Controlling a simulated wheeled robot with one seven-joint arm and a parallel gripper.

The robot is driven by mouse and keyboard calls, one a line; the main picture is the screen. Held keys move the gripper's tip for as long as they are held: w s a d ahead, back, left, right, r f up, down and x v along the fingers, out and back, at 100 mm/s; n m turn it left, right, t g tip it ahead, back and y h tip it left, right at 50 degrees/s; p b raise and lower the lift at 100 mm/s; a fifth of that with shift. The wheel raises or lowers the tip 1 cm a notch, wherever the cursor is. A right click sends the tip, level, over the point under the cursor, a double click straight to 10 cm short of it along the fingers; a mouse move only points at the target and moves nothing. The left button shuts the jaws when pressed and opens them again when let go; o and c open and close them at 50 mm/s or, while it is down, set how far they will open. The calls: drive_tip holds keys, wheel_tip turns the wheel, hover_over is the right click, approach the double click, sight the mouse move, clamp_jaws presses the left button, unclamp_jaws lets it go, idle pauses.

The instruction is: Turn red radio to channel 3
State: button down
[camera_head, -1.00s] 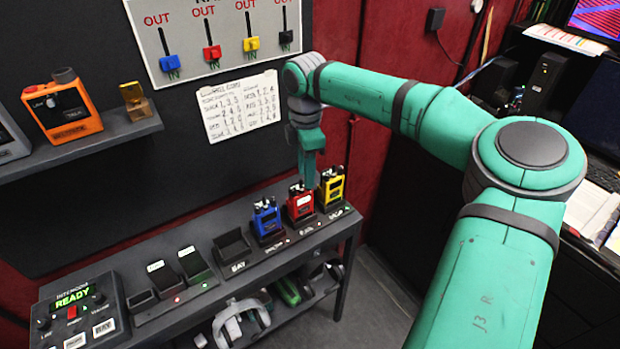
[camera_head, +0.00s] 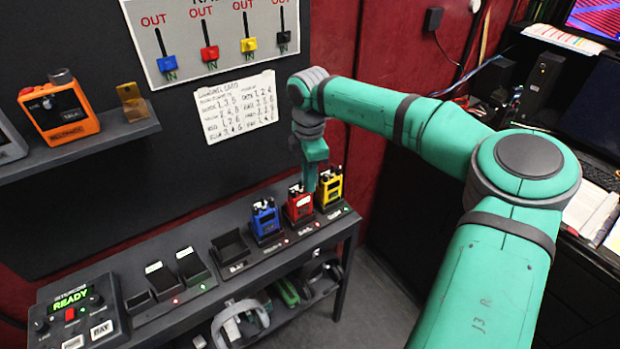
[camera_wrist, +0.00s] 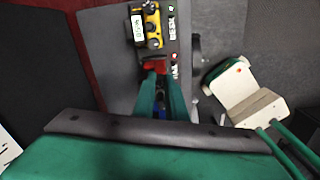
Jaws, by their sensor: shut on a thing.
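The red radio (camera_head: 299,207) stands upright in its dock on the desk, between the blue radio (camera_head: 265,221) and the yellow radio (camera_head: 330,187). My gripper (camera_head: 304,184) reaches down from above onto the top of the red radio. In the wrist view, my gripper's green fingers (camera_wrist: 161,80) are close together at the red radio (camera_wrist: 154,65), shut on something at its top. The fingers hide the gripped part, so I cannot tell which knob it is. The yellow radio also shows in the wrist view (camera_wrist: 147,25).
An empty dock (camera_head: 231,250) sits left of the blue radio. An intercom box (camera_head: 76,311) reading READY is at the desk's left end. An orange device (camera_head: 60,115) stands on the wall shelf. A paper card (camera_head: 238,106) and a panel with coloured sliders (camera_head: 215,38) hang above.

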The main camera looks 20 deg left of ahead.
drive_tip(key=shift+s+a+n, duration=0.1)
drive_tip(key=shift+a+n, duration=0.25)
drive_tip(key=shift+n, duration=0.55)
drive_tip(key=shift+d+n, duration=0.1)
drive_tip(key=shift+n, duration=1.3)
drive_tip(key=c, duration=1.8)
unclamp_jaws()
drive_tip(key=shift+o, duration=0.2)
drive_tip(key=shift+d, duration=0.1)
drive_tip(key=shift+r, duration=0.1)
